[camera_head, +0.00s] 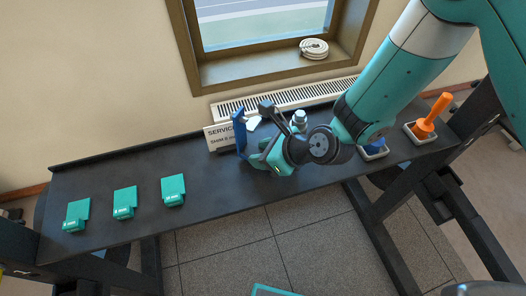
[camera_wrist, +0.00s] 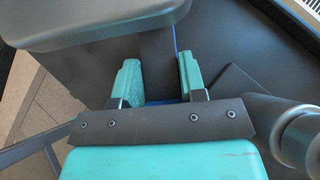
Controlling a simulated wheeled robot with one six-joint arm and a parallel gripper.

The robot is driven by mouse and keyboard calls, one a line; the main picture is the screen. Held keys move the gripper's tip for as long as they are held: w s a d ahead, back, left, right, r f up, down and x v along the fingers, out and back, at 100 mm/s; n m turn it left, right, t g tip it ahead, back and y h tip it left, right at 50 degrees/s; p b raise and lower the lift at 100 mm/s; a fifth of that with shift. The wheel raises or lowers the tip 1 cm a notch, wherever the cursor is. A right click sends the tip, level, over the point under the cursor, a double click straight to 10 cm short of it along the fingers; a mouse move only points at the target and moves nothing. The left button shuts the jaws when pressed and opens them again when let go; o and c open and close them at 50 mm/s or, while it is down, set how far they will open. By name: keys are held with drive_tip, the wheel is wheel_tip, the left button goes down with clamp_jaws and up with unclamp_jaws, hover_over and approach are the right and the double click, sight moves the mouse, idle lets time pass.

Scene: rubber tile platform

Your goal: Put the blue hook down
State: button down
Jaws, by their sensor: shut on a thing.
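The blue hook (camera_head: 240,133) stands out at the left end of my gripper in the head view, above the dark bench (camera_head: 225,205). My gripper (camera_head: 256,158) is shut on it. In the wrist view the teal fingers of my gripper (camera_wrist: 158,78) stand on both sides of a dark part, and only thin blue edges show near them. Most of the hook is hidden there. I cannot tell whether the hook touches the bench.
Teal blocks (camera_head: 125,202) lie in a row on the left of the bench. A white sign (camera_head: 219,136) stands behind my gripper. At right are a tray with a blue object (camera_head: 375,147) and an orange object (camera_head: 426,127) in another tray. The middle bench is clear.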

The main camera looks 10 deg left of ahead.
drive_tip(key=shift+f, duration=0.3)
drive_tip(key=shift+f, duration=0.2)
drive_tip(key=c, duration=0.7)
unclamp_jaws()
drive_tip(key=shift+f, duration=0.1)
